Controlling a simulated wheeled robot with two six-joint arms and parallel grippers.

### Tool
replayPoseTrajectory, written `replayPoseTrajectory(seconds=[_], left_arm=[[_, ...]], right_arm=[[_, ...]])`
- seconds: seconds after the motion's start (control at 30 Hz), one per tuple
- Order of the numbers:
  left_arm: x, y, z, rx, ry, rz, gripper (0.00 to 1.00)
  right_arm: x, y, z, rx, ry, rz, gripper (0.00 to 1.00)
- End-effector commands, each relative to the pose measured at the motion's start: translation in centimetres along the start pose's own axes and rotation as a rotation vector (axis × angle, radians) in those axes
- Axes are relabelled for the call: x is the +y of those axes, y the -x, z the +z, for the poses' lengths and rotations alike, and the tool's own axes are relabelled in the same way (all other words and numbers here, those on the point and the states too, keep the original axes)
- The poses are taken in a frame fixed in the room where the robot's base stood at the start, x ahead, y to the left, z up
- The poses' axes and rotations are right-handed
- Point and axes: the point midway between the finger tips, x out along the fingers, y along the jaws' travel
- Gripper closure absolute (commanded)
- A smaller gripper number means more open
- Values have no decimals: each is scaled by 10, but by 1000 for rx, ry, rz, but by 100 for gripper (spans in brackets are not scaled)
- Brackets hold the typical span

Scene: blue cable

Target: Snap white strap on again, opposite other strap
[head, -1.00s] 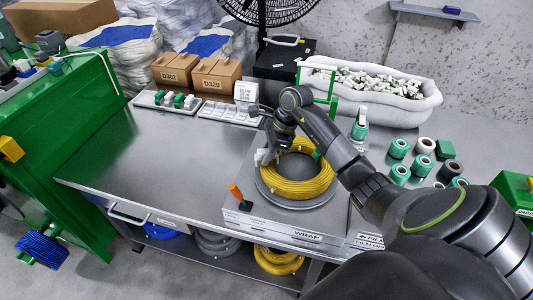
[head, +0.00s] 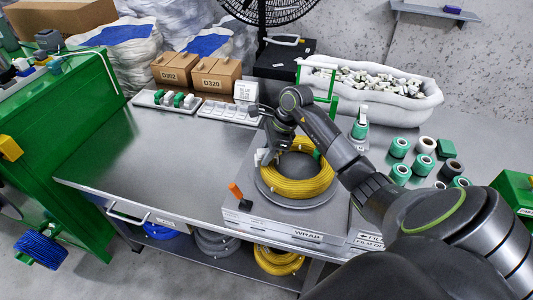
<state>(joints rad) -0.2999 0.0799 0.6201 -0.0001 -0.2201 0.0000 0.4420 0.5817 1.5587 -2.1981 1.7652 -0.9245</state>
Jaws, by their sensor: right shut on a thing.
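A yellow cable coil (head: 300,188) lies on a round grey plate (head: 290,203) on the wrapping box. A green strap (head: 317,154) shows at the coil's upper right side. My right gripper (head: 264,157) is at the coil's upper left edge, opposite the green strap, and is shut on a small white piece that looks like the white strap. The arm partly hides the coil's back, and I cannot tell whether the strap is closed around the cable. My left gripper is out of view.
An orange-handled tool (head: 236,191) stands at the box's left corner. Trays with green and white clips (head: 175,100) and white ones (head: 228,111) lie behind. Green and white tape rolls (head: 400,147) stand at right. The table's left part (head: 130,160) is clear.

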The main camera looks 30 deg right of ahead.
Motion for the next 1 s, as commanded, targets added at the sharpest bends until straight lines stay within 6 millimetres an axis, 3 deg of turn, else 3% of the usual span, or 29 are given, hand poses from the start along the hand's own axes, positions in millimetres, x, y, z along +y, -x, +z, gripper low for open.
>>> replayPoseTrajectory(seconds=[0.6,0.63,0.87,1.0], left_arm=[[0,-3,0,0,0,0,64],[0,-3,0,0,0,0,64],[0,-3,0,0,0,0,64],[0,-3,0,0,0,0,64]], right_arm=[[0,-1,0,0,0,0,100],[0,-1,-1,0,0,0,75],[0,-1,-1,0,0,0,72],[0,-1,-1,0,0,0,53]])
